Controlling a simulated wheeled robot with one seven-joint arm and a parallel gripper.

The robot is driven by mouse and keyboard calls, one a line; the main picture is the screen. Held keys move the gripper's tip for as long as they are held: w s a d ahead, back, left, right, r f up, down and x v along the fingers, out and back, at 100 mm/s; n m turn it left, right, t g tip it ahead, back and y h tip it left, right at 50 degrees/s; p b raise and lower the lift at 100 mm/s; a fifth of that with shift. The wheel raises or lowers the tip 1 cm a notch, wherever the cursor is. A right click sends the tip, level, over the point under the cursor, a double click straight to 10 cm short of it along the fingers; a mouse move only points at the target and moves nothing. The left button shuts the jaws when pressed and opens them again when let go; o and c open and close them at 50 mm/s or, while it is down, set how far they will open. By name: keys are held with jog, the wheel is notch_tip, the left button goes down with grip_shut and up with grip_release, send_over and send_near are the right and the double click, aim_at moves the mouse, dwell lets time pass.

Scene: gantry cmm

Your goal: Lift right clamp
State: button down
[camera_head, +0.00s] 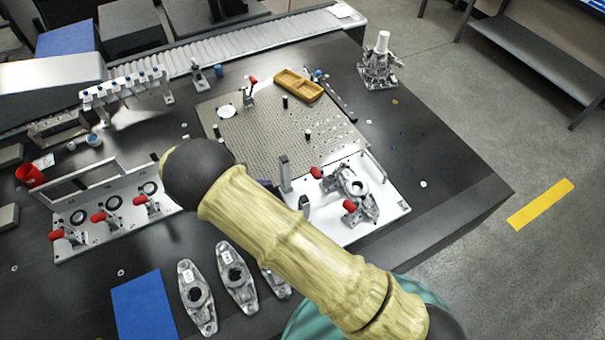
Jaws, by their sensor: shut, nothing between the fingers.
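Two toggle clamps with red handles stand on a white fixture plate (385,212) at the right of the table. One clamp's red handle (316,172) is at the upper left of a grey metal casting (356,187). The other clamp's red handle (350,205) is lower and a little to the right, beside the same casting. I cannot tell from this view whether either clamp is locked. My arm crosses the picture from the lower right to a dark joint at the centre left. My gripper is not visible, and my arm hides part of the white plate's left side.
A perforated plate (250,140) with small posts and a tan tray (299,85) lies behind. Another fixture (110,215) with three red-handled clamps stands at left. Loose castings (236,277) and a blue mat (145,308) lie in front. The table's right strip is mostly clear.

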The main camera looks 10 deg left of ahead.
aim_at(320, 175)
jog(key=w+d+r+p+x, duration=0.1)
jog(key=p+x, duration=0.4)
jog(key=x, duration=0.8)
jog(key=shift+r, duration=0.7)
jog(key=shift+d+r, duration=0.1)
jog(key=shift+r, duration=0.05)
